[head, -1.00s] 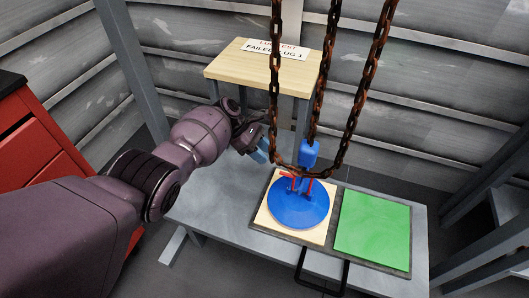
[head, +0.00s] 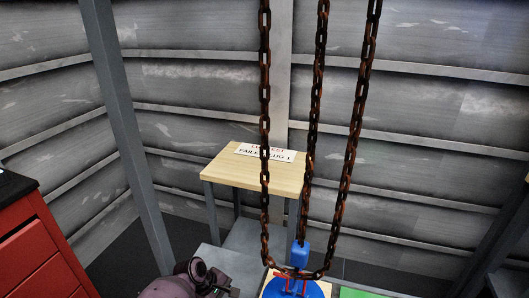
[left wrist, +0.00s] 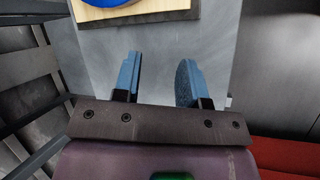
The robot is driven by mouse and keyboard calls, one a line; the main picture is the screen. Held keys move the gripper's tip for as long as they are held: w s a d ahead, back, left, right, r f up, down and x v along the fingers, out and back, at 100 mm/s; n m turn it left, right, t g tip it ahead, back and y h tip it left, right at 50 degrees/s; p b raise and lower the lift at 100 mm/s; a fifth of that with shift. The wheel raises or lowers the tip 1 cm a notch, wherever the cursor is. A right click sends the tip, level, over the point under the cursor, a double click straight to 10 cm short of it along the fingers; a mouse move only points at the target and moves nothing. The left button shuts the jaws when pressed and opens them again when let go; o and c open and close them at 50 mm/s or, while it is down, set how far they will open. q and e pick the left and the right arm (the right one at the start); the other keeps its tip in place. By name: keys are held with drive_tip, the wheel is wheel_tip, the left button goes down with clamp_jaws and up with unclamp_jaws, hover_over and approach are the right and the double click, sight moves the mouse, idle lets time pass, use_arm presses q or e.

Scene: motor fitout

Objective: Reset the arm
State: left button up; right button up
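My left arm shows at the bottom of the head view, with its wrist near the lower edge. My left gripper (left wrist: 158,78) shows in the left wrist view with its two blue fingers apart and nothing between them, over the grey bench (left wrist: 215,45). A blue disc (head: 312,290) on a wooden square (head: 268,291) is partly cut off at the bottom of the head view, with a blue block (head: 300,255) and red parts (head: 280,277) on it. The disc's edge (left wrist: 105,2) also shows at the top of the left wrist view. My right gripper is not in view.
A small wooden table (head: 255,175) with a paper sign (head: 265,152) stands behind. A red cabinet (head: 38,250) is at the left. A green panel (head: 358,293) is at the lower right.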

use_arm(q)
drive_tip(key=s+a+r+m+t+y+p, duration=0.1)
drive_tip(key=s+a+m+t+y+p, duration=0.15)
drive_tip(key=s+a, duration=0.45)
drive_tip(key=s+a+r+m+t+y+p, duration=0.1)
drive_tip(key=s+a+m+t+p, duration=0.2)
drive_tip(key=s, duration=0.8)
drive_tip(key=s+a+r+m+t+y+p, duration=0.1)
drive_tip(key=s+a+r+m+t, duration=0.1)
drive_tip(key=s+r, duration=0.5)
drive_tip(key=s+a+r+m+t+y+p, duration=0.1)
drive_tip(key=s+a+r+m+t, duration=0.1)
drive_tip(key=s+a+r+m, duration=0.2)
drive_tip(key=f+v, duration=0.1)
drive_tip(key=v, duration=0.6)
drive_tip(key=shift+s+r, duration=0.15)
drive_tip(key=shift+s, duration=0.45)
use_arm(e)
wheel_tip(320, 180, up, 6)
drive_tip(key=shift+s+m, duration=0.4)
use_arm(q)
drive_tip(key=shift+d+y, duration=0.15)
drive_tip(key=shift+y, duration=0.1)
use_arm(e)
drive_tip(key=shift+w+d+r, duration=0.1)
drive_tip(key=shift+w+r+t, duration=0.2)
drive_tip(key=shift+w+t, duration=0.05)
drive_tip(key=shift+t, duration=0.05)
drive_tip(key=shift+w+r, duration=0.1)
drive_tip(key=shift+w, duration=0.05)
